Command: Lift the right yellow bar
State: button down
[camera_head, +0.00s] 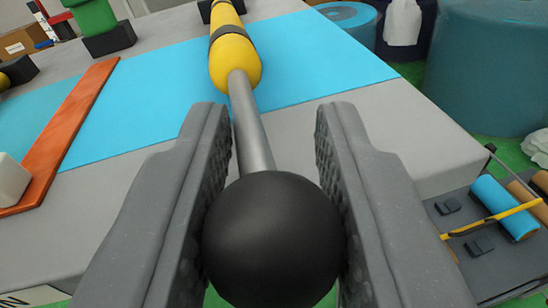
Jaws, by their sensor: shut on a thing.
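The right yellow bar (235,62) runs away from me over the table, with a dark band around its yellow part. A grey rod (252,135) joins it to a round black knob (274,240) at the near end. My gripper (272,230) is shut on the black knob, one grey padded finger on each side. The bar's far end is cut off by the top edge of the view. I cannot tell whether the bar is clear of its rest.
The grey table (435,150) carries a light blue sheet (310,60) and an orange strip (70,125). A white block (10,182) is at the left. A green and black piece (105,30) stands at the back. Blue rolls (490,70) and a roller unit (505,208) are at the right.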

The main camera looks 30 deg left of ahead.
jog(key=shift+w+a+r+g+p, duration=0.15)
jog(key=shift+r+g+p, duration=0.25)
jog(key=shift+r+p, duration=0.65)
jog(key=shift+r, duration=0.1)
jog(key=c, duration=1.2)
grip_release()
jog(key=shift+s+d, duration=0.25)
jog(key=shift+s, duration=0.05)
jog(key=v, duration=0.6)
jog(key=p+v, duration=0.1)
jog(key=v, duration=0.6)
jog(key=shift+s+a, duration=0.15)
jog(key=shift+a, duration=0.1)
